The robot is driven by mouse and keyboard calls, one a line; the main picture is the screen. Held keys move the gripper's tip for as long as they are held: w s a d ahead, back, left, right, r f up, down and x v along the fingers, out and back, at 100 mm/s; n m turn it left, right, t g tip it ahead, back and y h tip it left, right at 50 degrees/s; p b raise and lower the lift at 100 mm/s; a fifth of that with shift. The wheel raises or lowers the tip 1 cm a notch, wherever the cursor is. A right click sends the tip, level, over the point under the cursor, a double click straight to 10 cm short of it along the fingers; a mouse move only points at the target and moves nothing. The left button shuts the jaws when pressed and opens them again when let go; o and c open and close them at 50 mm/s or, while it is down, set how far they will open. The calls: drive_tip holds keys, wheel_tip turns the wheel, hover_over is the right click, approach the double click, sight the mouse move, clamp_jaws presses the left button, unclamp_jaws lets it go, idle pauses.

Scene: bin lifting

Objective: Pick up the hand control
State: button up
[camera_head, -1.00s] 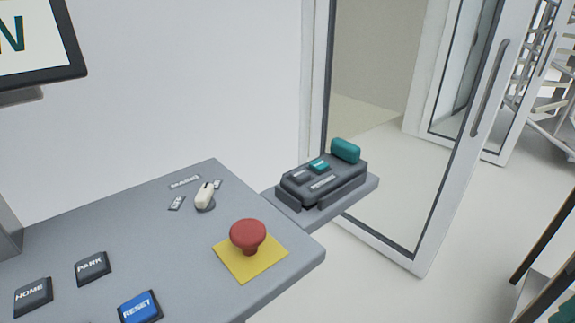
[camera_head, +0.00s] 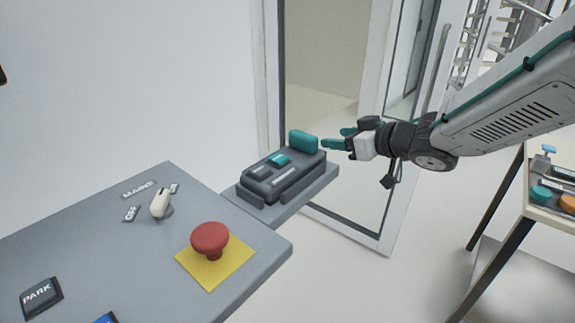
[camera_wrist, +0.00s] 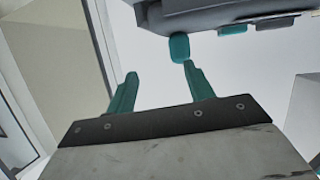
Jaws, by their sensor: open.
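The hand control (camera_head: 284,178) is a dark grey box with small buttons and a teal block (camera_head: 303,141) at its far right end. It lies in a grey holder on a side shelf (camera_head: 322,184). My gripper (camera_head: 333,138) is open and empty, with teal fingers pointing left, just right of the teal block. In the wrist view the hand control (camera_wrist: 205,17) is at the top, partly cut off. There its teal block (camera_wrist: 179,47) is just beyond the right fingertip of my gripper (camera_wrist: 160,72), not centred between the fingers; whether they touch is unclear.
A grey console (camera_head: 95,240) at the left carries a red mushroom button (camera_head: 210,238) on a yellow plate and a cream switch (camera_head: 161,203). A glass door (camera_head: 385,215) stands behind the shelf. A table (camera_head: 553,205) with small items is at the right.

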sight(303, 133)
drive_tip(key=shift+s+a+f+n+g+y, duration=0.15)
drive_tip(key=shift+a+g+y, duration=0.1)
drive_tip(key=shift+a, duration=0.15)
drive_tip(key=shift+s+a+f+n+g+y, duration=0.1)
drive_tip(key=shift+a+n+g+y, duration=0.1)
drive_tip(key=shift+a+y, duration=0.15)
drive_tip(key=shift+s+a+f+n+g+y, duration=0.1)
drive_tip(key=shift+s+a+n+g+y, duration=0.1)
drive_tip(key=shift+a, duration=0.25)
drive_tip(key=x, duration=0.2)
drive_tip(key=shift+w+a, duration=0.1)
drive_tip(key=shift+a, duration=0.25)
drive_tip(key=x, duration=0.3)
drive_tip(key=r+x, duration=0.1)
drive_tip(key=x, duration=0.1)
drive_tip(key=shift+w+a+f, duration=0.1)
drive_tip(key=shift+w, duration=0.15)
clamp_jaws()
